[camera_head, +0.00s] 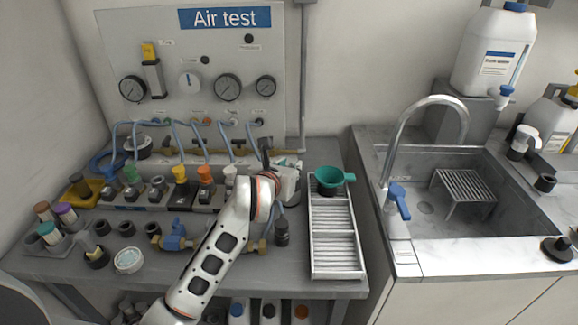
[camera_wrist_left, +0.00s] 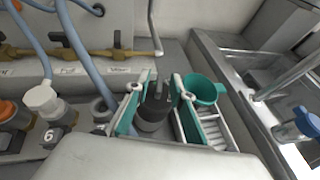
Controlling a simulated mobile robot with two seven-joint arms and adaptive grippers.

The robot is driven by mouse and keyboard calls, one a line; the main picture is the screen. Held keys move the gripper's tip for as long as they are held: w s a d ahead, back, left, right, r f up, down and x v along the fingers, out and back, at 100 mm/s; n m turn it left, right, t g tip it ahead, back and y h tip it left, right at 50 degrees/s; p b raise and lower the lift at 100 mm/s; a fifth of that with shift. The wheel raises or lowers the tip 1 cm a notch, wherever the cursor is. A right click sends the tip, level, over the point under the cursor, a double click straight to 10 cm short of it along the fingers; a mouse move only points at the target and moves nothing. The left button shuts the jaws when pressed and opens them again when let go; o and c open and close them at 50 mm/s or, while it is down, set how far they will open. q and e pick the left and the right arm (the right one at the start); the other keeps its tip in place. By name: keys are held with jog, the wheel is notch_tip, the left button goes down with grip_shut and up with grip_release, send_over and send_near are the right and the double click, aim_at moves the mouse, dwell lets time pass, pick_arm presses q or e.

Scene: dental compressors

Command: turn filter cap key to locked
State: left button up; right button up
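A dark grey round cap (camera_wrist_left: 153,108) with a narrow upright piece on top, seemingly the filter cap with its key, stands in the middle of the left wrist view. My left gripper (camera_wrist_left: 156,98) has its teal-padded fingers on either side of it, apart, with small gaps that seem to remain. In the head view my left gripper (camera_head: 283,172) is at the back right of the workbench and hides most of the cap. The lock marks on the cap are too small to read. My right gripper is in neither view.
A green cup (camera_head: 330,180) stands on a slatted metal tray (camera_head: 335,240) just right of my gripper. A row of valves with coloured caps (camera_head: 180,175) and blue hoses is to the left. The gauge panel (camera_head: 215,60) rises behind. A sink (camera_head: 440,205) lies further right.

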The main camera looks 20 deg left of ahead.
pick_arm(q)
jog(key=shift+s, duration=0.1)
jog(key=v, duration=1.2)
